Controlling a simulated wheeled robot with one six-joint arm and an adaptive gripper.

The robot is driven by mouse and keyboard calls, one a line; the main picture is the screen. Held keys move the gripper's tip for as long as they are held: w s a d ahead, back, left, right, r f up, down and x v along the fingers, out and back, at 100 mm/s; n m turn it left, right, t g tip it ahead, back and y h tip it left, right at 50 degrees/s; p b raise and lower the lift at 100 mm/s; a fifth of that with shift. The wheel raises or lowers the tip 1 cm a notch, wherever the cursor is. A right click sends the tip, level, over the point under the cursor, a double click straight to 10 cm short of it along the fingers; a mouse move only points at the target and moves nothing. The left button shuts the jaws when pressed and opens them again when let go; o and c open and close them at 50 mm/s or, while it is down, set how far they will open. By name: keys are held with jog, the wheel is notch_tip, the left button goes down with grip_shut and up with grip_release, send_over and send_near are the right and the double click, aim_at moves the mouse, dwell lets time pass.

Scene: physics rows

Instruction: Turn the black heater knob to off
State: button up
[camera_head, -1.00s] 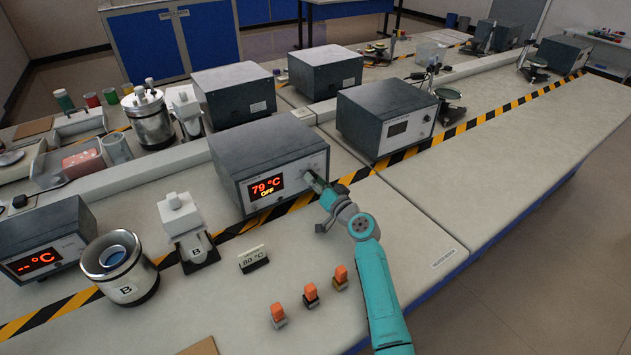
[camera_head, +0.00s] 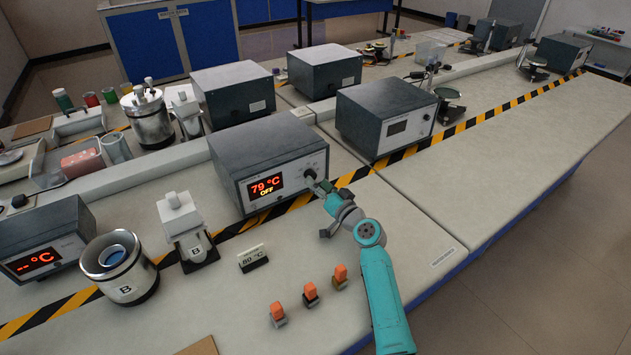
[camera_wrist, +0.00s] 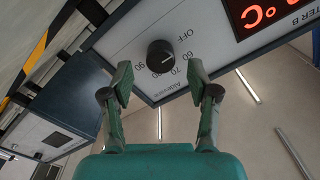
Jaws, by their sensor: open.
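The black heater knob (camera_wrist: 161,54) is on the light front panel of a dark grey heater (camera_head: 262,150). In the wrist view it lies just beyond my fingertips, between their lines. Its scale runs from OFF through 60 and 70 to 90; I cannot tell for sure where its pointer stands. In the head view the knob (camera_head: 309,174) is visible at the panel's right side.
An 80 °C sign (camera_head: 252,258) and several orange-topped pieces (camera_head: 310,294) stand on the bench in front. A white B-labelled device (camera_head: 187,228) is left of the heater. Another heater (camera_head: 387,115) stands behind right. The bench at right is clear.

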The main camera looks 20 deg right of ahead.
jog(key=v, duration=0.9)
jog(key=shift+s+d, duration=0.15)
jog(key=shift+s, duration=0.15)
